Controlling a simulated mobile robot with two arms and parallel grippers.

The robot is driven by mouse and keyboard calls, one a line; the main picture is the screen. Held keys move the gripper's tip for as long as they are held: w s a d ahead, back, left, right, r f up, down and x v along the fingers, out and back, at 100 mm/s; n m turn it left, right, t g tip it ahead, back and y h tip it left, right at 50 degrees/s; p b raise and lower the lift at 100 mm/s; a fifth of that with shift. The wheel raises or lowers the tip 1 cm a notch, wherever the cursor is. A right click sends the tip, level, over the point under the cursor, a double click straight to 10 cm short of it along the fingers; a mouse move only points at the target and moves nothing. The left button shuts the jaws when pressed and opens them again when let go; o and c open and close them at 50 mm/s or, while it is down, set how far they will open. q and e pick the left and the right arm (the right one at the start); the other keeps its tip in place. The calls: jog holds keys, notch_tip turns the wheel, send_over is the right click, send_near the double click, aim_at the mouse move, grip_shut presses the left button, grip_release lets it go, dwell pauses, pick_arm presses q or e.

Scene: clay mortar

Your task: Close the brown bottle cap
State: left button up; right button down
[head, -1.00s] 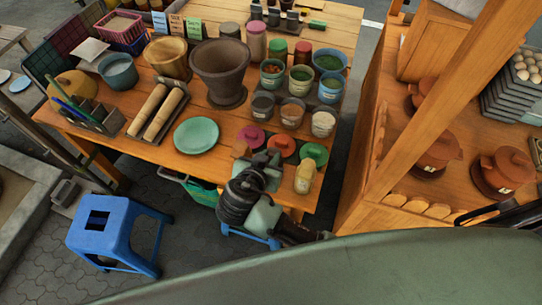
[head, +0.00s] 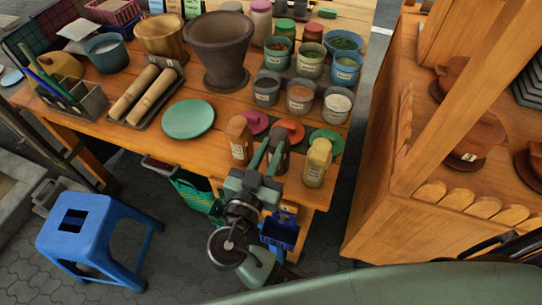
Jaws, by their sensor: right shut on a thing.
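Three bottles stand along the front edge of the wooden table (head: 168,148): an orange-brown bottle (head: 239,140), a dark brown bottle (head: 279,158) and a yellow bottle (head: 317,162). My right gripper (head: 272,155) comes up from below. Its fingers are at the upper part of the dark brown bottle and shut on it. The fingers hide part of this bottle, and I cannot make out how its cap sits. My left gripper is not in view.
Pink (head: 254,122), orange (head: 290,131) and green lids (head: 327,139) lie just behind the bottles. A green plate (head: 188,119) and a large clay mortar (head: 218,48) stand to the left. Several labelled cups are behind. A blue stool (head: 88,228) is on the floor.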

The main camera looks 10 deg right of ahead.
jog(key=shift+f, duration=0.3)
jog(key=c, duration=1.2)
grip_release()
jog(key=shift+r, duration=0.1)
jog(key=shift+c, duration=0.2)
jog(key=b+v, duration=0.2)
jog(key=v, duration=0.6)
jog(key=shift+b, duration=0.3)
jog(key=shift+a, duration=0.1)
